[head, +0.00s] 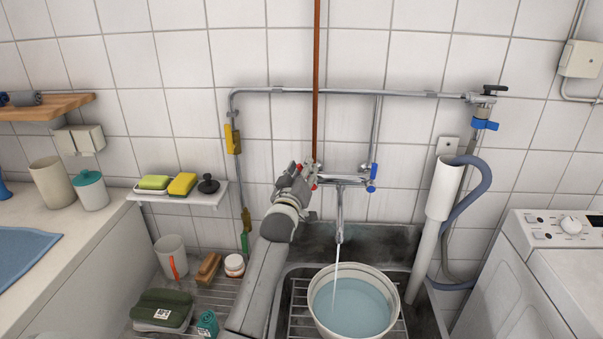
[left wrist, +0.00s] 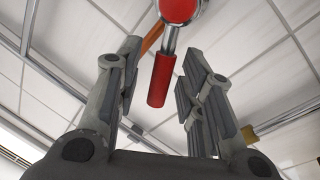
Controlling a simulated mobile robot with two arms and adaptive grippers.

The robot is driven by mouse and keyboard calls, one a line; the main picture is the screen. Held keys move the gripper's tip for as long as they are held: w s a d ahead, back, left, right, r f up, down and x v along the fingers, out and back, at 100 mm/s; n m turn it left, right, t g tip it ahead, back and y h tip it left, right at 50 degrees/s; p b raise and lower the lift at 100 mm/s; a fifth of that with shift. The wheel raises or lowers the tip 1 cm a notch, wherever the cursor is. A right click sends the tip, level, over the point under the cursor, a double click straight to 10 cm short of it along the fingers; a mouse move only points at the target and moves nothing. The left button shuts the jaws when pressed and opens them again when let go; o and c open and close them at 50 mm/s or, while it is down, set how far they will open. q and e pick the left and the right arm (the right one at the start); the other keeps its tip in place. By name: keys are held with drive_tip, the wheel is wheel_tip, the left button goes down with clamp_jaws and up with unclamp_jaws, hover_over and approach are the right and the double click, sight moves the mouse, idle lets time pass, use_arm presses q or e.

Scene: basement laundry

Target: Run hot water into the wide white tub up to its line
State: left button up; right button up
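The wide white tub (head: 314,317) stands in the sink under the tap spout (head: 340,212), with bluish water (head: 352,308) in it. A thin stream (head: 336,268) runs from the spout into the tub. I cannot make out a fill line. My left gripper (head: 306,176) is at the left end of the wall tap, by its red handle. In the left wrist view, my left gripper (left wrist: 161,58) is open, with the red handle (left wrist: 161,80) between its fingers and gaps on both sides. The blue handle (head: 372,176) is at the tap's right end. My right gripper is not in view.
A grey standpipe with a white top (head: 444,190) and hose stands right of the tub, near the washing machine (head: 560,260). A shelf with sponges (head: 182,184) is on the left wall.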

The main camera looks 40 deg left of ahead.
use_arm(q)
drive_tip(key=v, duration=1.2)
drive_tip(key=shift+r, duration=0.1)
idle(2.5)
